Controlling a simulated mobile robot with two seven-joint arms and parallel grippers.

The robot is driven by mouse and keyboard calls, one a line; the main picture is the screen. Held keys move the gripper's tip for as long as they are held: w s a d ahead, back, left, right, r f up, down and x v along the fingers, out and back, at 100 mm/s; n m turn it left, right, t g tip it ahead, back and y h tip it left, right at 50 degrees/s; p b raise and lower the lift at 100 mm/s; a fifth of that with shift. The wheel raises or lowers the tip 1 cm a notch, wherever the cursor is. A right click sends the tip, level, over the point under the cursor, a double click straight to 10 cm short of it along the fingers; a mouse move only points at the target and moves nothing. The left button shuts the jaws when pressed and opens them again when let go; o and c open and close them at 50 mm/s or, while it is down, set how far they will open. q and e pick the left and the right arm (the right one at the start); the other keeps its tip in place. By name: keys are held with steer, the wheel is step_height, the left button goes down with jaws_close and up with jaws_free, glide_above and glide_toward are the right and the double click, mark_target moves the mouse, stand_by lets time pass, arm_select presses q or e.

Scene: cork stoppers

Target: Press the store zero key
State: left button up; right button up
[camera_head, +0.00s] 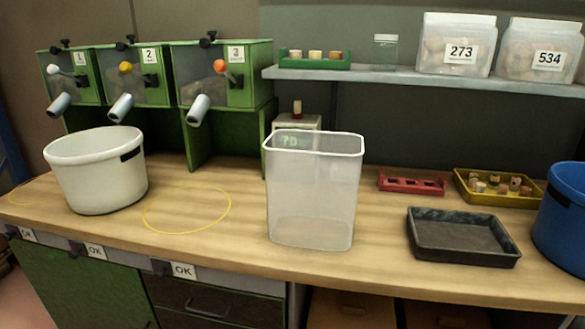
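No key marked store zero can be made out. Three white labels reading OK sit along the bench's front edge: a left one (27,235), a middle one (95,251) and a right one (183,270), with small dark parts beside them. A small pale box (298,121) with a cork on top stands at the back, partly hidden behind a tall translucent bin (312,200). Faint green characters (295,142) show through the bin's upper part; I cannot read them surely. Neither of my grippers is in view.
A white tub (97,178) stands at the left under green dispensers (222,80). A yellow ring (187,210) encloses bare bench. At right are a black tray (462,240), a red rack (411,184), a yellow tray of corks (520,201) and a blue bucket (562,215). A shelf (400,77) overhangs.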

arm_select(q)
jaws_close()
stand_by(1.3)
